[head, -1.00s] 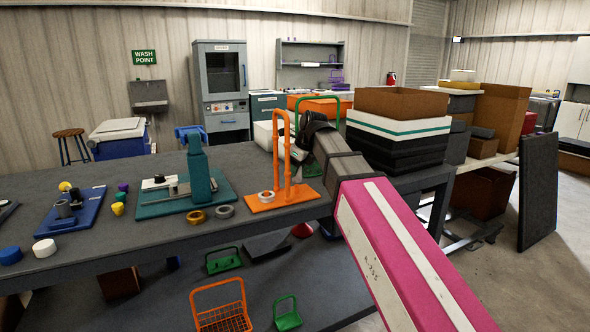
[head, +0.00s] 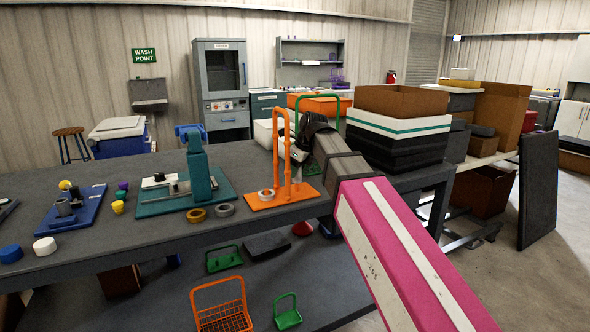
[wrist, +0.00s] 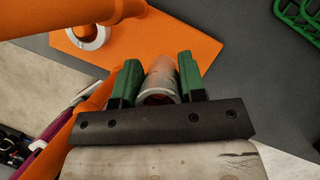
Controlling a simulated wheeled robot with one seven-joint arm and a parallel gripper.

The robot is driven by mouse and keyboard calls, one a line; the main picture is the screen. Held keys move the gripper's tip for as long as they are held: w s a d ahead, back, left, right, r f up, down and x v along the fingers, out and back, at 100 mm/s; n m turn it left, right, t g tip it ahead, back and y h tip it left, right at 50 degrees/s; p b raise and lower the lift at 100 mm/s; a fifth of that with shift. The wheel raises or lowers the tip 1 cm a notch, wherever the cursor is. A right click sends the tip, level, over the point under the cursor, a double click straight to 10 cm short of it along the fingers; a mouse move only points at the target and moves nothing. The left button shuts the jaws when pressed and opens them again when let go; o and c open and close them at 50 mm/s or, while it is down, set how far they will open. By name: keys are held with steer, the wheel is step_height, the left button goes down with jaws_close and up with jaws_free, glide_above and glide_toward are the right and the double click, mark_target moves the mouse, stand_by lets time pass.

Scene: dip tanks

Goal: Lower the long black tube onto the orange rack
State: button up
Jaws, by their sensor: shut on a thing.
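In the wrist view my gripper (wrist: 158,68), with two green fingers, is shut on a hollow tube (wrist: 160,82). The tube looks grey and worn rather than black, and its open end faces the camera. Its far end and full length are hidden. The orange rack (wrist: 175,42) lies beyond the tube in this view; I cannot tell whether they touch. In the head view the orange rack (head: 262,203) is a flat plate with a tall orange hoop, on the bench's front edge. My arm hides most of the gripper and tube there, just right of the hoop.
Black and white crates (head: 398,145) stand close to the right of my arm. A green hoop (head: 318,97) stands behind.

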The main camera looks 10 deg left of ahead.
steer(key=shift+f, duration=1.6)
stand_by(0.6)
steer(key=o, duration=1.6)
steer(key=shift+o, duration=0.2)
steer(key=shift+r, duration=0.1)
step_height(320, 180, up, 8)
stand_by(0.6)
steer(key=w+d+r, duration=0.2)
steer(key=d+r, duration=0.1)
steer(key=r, duration=0.3)
steer(key=shift+w+d+r, duration=0.25)
steer(key=shift+d+r, duration=0.1)
steer(key=shift+r, duration=0.05)
stand_by(0.4)
